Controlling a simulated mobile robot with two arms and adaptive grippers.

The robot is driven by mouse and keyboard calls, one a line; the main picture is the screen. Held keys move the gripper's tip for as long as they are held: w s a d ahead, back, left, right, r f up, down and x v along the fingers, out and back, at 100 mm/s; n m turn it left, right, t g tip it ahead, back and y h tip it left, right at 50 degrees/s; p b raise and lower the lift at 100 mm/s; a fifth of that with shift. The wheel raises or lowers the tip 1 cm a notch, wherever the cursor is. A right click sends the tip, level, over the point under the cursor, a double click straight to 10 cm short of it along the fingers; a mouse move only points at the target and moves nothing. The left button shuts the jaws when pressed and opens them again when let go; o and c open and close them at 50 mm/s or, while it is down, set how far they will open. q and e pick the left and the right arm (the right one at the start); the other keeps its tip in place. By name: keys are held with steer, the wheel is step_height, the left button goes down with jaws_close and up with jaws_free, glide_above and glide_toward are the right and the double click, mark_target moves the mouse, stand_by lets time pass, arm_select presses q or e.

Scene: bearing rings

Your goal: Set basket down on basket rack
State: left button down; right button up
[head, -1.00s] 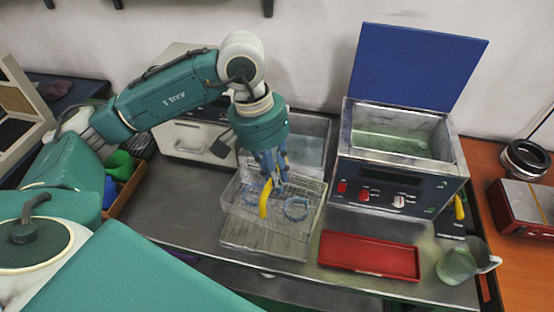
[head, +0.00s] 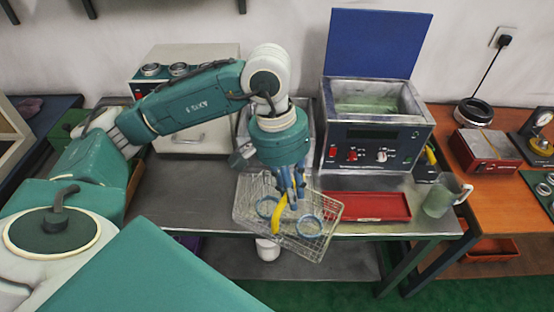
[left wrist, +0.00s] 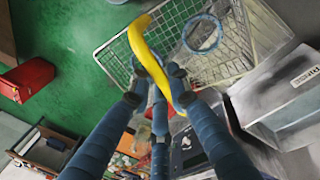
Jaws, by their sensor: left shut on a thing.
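My left gripper (head: 290,195) is shut on the yellow handle (head: 279,211) of the wire basket (head: 245,207). The basket hangs tilted in the picture, with its near part past the table's front edge and green floor below. Two blue rings, one at the left (head: 267,207) and one at the right (head: 310,226), lie in it. The left wrist view shows the fingers (left wrist: 155,88) around the handle (left wrist: 148,50), with the basket (left wrist: 120,62) and one ring (left wrist: 202,33) beyond. I cannot make out a basket rack for certain. My right gripper is not in view.
A red tray (head: 375,206) lies just right of the basket, and a glass jug (head: 440,198) stands farther right. The open blue-lidded bath (head: 375,135) stands behind them. A white oven-like box (head: 185,135) is behind my arm. The left tabletop (head: 190,195) is clear.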

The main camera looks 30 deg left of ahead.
arm_select(q)
steer(key=w+a+f+n+p, duration=0.25)
steer(key=w+a, duration=0.35)
steer(key=w, duration=0.5)
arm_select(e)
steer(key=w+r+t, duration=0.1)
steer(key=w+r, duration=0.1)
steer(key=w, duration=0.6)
arm_select(q)
steer(key=w+a+f+n+t+b, duration=0.1)
steer(key=w+a+f+n+b, duration=0.1)
steer(key=a+f, duration=0.4)
step_height(320, 180, down, 4)
steer(key=shift+a+f+n+b, duration=0.1)
steer(key=shift+a+n+b, duration=0.05)
steer(key=shift+n+b, duration=0.35)
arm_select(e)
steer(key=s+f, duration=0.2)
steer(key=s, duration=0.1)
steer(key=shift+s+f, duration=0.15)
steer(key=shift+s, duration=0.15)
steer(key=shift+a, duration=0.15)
